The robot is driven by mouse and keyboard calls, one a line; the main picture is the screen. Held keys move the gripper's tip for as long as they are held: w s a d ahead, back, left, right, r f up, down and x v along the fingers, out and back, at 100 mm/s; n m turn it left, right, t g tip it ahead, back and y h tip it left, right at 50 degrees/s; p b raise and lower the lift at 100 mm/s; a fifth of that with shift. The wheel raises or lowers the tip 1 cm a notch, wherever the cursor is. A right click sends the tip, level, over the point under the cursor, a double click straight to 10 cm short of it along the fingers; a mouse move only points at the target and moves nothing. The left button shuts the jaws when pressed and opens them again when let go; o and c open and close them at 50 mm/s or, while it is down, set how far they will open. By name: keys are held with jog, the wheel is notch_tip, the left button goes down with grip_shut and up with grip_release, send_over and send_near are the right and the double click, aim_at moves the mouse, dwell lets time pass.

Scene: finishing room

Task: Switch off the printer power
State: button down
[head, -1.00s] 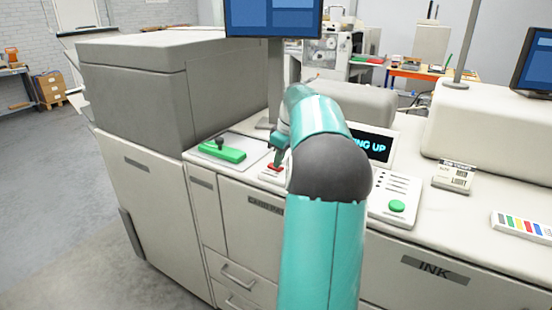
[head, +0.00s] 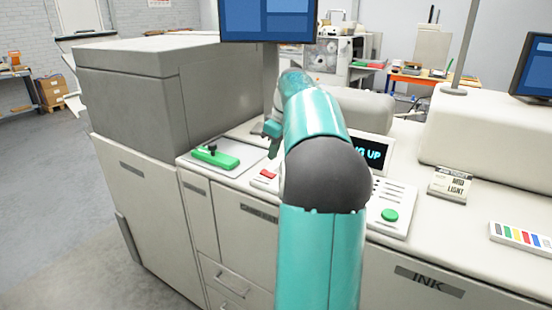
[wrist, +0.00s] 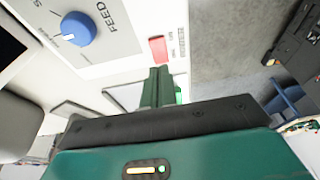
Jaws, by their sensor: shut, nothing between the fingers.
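The printer (head: 330,228) is a long pale console with a control panel. A small red switch (head: 264,177) sits on the panel, left of my arm. In the wrist view the red switch (wrist: 158,48) is just beyond my fingertips, next to small print that I cannot read. My gripper (head: 270,130) is shut and empty, above and behind the switch, apart from it. Its closed fingers also show in the wrist view (wrist: 158,72). A display (head: 373,154) is lit and its visible letters end in "G UP". My arm hides part of the panel.
A green handle (head: 214,158) lies left of the switch, and a green button (head: 390,215) lies right of my arm. A blue FEED knob (wrist: 78,28) stands near the switch. A monitor (head: 262,20) rises behind my gripper.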

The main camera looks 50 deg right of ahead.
jog(key=v, duration=0.8)
jog(key=shift+s+a+r, duration=0.2)
jog(key=shift+s+r, duration=0.1)
jog(key=shift+s, duration=0.1)
jog(key=shift+d, duration=0.2)
